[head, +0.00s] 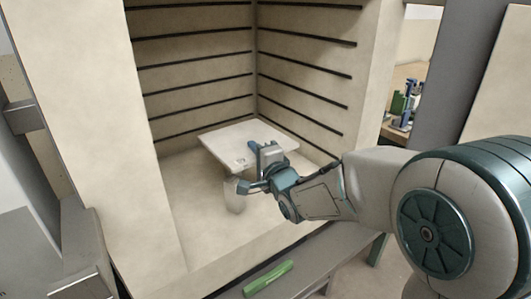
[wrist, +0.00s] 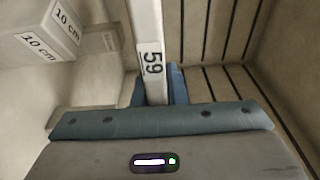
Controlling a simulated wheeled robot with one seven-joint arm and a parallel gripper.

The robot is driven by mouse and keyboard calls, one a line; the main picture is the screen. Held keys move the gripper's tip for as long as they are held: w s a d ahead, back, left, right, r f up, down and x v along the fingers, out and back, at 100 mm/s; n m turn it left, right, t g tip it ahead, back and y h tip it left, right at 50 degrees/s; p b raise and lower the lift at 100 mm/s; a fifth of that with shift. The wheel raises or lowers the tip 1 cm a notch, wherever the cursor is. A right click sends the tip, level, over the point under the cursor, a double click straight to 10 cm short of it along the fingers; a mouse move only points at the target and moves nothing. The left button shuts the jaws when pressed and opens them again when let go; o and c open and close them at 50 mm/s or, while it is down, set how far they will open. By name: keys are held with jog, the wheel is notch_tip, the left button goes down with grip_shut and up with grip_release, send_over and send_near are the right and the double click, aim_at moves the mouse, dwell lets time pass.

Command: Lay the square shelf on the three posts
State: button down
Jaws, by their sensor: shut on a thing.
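The square shelf (head: 240,135) is a pale flat plate inside the kiln, roughly level in the head view. My gripper (head: 262,160) is shut on its near edge. In the wrist view the shelf (wrist: 147,30) shows edge-on as a white strip marked 59, between the blue fingers of my gripper (wrist: 159,88). A pale post (head: 235,197) stands below the shelf's near left side in the head view. In the wrist view a pale post (wrist: 28,55) with "10 cm" labels is left of the shelf, apart from it. The other posts are not clearly seen, and contact beneath the shelf is hidden.
The kiln's walls (head: 195,75) have dark horizontal grooves and stand close behind and right of the shelf. The kiln floor (head: 195,215) is bare at the front left. A green object (head: 268,279) lies outside the front edge.

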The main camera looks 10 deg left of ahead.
jog(key=shift+w+a+f, duration=0.4)
jog(key=shift+w+a, duration=0.35)
jog(key=shift+a, duration=0.05)
notch_tip(320, 180, down, 4)
jog(key=shift+b, duration=0.55)
jog(key=shift+f+b, duration=0.45)
jog(key=shift+b, duration=0.15)
jog(key=c, duration=1.9)
grip_release()
jog(key=shift+f, duration=0.25)
jog(key=o, duration=0.4)
jog(key=shift+o, duration=0.2)
jog(key=shift+r, duration=0.2)
